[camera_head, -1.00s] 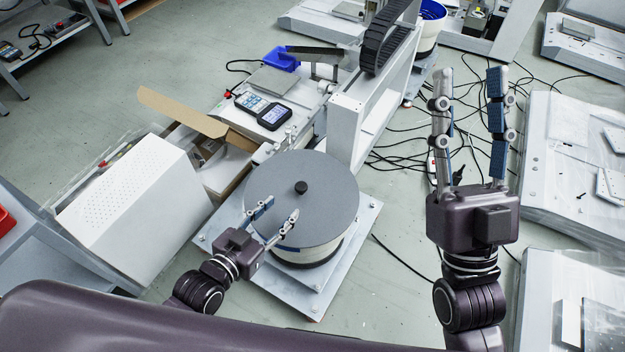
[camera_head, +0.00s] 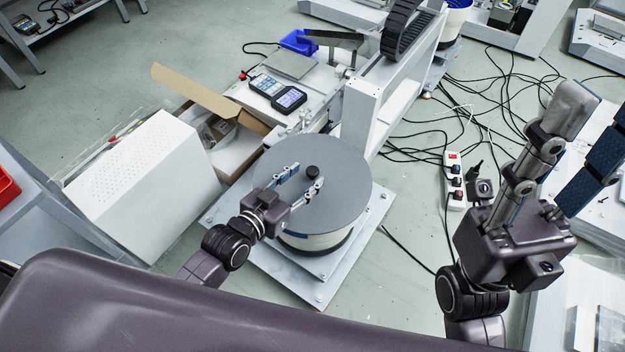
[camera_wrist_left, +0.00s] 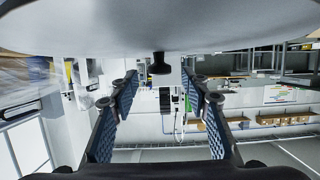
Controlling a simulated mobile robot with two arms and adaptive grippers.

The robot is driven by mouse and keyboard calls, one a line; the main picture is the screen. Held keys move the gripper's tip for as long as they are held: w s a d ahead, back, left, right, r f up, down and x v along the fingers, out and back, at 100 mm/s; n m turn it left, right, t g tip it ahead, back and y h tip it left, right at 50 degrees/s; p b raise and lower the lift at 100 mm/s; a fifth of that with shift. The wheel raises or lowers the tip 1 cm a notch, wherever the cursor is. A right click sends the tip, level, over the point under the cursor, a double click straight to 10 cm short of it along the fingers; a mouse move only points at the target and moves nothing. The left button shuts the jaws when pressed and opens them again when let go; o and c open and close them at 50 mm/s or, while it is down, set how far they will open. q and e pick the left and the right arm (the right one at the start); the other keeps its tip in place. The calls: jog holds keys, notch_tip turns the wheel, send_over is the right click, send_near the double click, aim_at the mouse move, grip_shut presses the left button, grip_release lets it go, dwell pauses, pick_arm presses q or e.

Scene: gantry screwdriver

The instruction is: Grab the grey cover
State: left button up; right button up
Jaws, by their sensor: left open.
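The grey cover (camera_head: 340,190) is a flat round disc with a black knob (camera_head: 312,172) at its middle. It lies on a round white bowl (camera_head: 318,243). My left gripper (camera_head: 306,177) is open over the near part of the cover, its two fingertips close to the knob, one on each side. In the left wrist view the cover (camera_wrist_left: 160,28) fills the top, and the knob (camera_wrist_left: 160,64) shows between the open fingers, apart from both. My right gripper (camera_head: 598,115) is raised at the right with its fingers apart and empty.
A white gantry post (camera_head: 362,112) stands just behind the cover. A white perforated box (camera_head: 150,180) and an open cardboard box (camera_head: 235,150) are on the left. Black cables and a power strip (camera_head: 454,182) lie on the floor at right.

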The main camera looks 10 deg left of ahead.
pick_arm(q)
jog(key=shift+x, duration=0.9)
grip_shut()
jog(key=shift+r, duration=0.1)
